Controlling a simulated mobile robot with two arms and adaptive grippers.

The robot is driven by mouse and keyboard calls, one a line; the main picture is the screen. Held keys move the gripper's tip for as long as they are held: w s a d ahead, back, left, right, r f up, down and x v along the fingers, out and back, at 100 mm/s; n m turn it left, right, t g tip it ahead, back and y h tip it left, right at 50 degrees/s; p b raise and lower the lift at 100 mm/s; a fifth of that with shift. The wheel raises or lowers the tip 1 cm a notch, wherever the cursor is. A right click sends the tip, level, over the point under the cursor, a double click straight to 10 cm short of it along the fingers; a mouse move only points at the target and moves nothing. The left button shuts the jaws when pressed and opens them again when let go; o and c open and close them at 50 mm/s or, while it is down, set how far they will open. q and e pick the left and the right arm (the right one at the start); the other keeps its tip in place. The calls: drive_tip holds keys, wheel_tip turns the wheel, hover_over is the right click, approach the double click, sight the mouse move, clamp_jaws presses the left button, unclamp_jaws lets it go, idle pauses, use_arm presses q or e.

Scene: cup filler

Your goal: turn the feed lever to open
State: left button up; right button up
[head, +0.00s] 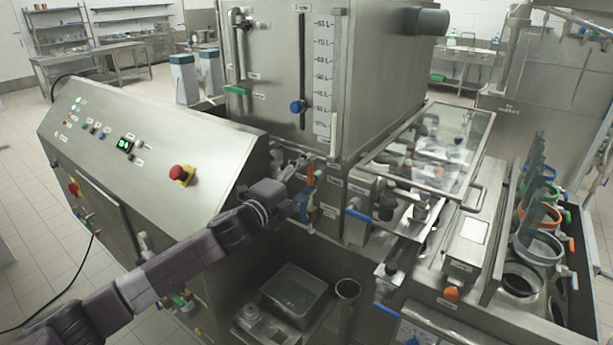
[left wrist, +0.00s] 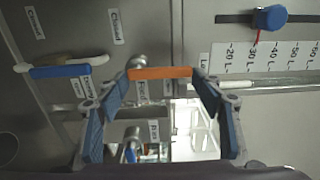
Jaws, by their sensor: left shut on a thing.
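The feed lever, with an orange handle (left wrist: 160,73), lies crosswise between the fingertips of my left gripper (left wrist: 160,85) in the left wrist view. The fingers touch it at its two ends, and my gripper is shut on it. In the head view the orange handle (head: 310,174) shows upright at the front of the steel machine, below the tank, with my left gripper (head: 302,188) at it. The fingers partly hide the lever's mount there. My right gripper is not in view.
A blue-handled lever (left wrist: 60,71) is close beside the orange one. Another blue handle (head: 358,213) sticks out to the right. The sloped control panel (head: 150,135) with a red stop button (head: 178,171) is left of my arm. A clear bin (head: 294,290) stands below.

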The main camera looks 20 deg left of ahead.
use_arm(q)
drive_tip(key=o, duration=1.7)
drive_tip(key=v, duration=1.2)
